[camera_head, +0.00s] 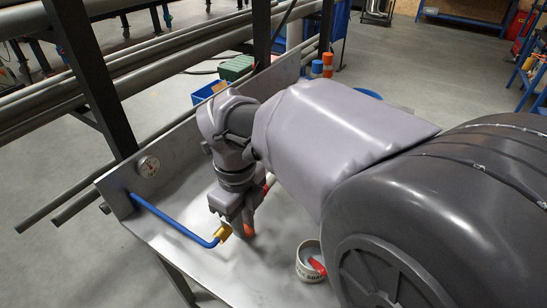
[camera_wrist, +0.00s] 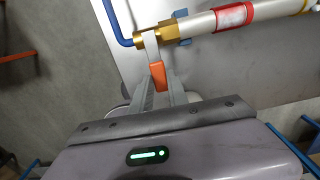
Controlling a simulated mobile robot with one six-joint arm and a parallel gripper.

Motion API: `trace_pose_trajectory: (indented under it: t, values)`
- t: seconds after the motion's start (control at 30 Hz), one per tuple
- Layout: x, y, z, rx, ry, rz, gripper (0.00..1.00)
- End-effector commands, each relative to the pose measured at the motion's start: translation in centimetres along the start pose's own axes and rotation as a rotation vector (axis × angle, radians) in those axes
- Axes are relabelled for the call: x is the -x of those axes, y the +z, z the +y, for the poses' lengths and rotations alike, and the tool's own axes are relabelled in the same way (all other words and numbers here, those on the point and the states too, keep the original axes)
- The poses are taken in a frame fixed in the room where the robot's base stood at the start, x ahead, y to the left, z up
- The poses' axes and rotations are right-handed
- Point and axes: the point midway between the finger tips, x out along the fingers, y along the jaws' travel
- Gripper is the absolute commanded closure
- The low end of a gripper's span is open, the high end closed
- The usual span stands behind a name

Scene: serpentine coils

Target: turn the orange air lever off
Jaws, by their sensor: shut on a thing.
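The orange air lever (camera_wrist: 158,74) shows in the wrist view, with a pale metal arm that runs up to a brass valve (camera_wrist: 165,33). My gripper (camera_wrist: 160,85) is shut on the orange end of the lever, one finger on each side of it. In the head view my gripper (camera_head: 241,226) points down over the grey metal tray, with an orange bit at its tip. The brass valve also shows in the head view (camera_head: 224,231), just left of my gripper. The far side of the valve is partly hidden there.
A white pipe with red and yellow bands (camera_wrist: 235,17) runs right from the valve. A small white tub (camera_head: 309,262) stands on the tray (camera_head: 185,275), right of my gripper.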

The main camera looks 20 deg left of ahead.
Motion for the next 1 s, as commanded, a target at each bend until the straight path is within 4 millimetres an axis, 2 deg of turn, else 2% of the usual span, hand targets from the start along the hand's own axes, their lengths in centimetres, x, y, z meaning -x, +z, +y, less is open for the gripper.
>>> trace_pose_trajectory:
  t: [0.1,0.13,0.23,0.57,0.67,0.9,1.0]
  values:
    - [0.1,0.0,0.0,-0.002,0.001,-0.001,1.0]
    - [0.1,0.0,0.0,-0.002,0.001,-0.001,0.76]
    - [0.0,0.0,0.0,-0.002,0.001,-0.001,0.58]
    - [0.4,0.0,0.0,-0.001,0.001,-0.001,0.58]
    - [2.4,0.0,0.0,-0.001,-0.001,-0.002,0.58]
    - [10.8,0.1,0.0,-0.001,-0.001,-0.004,0.58]
    - [13.7,0.1,0.0,-0.001,0.0,-0.003,0.58]
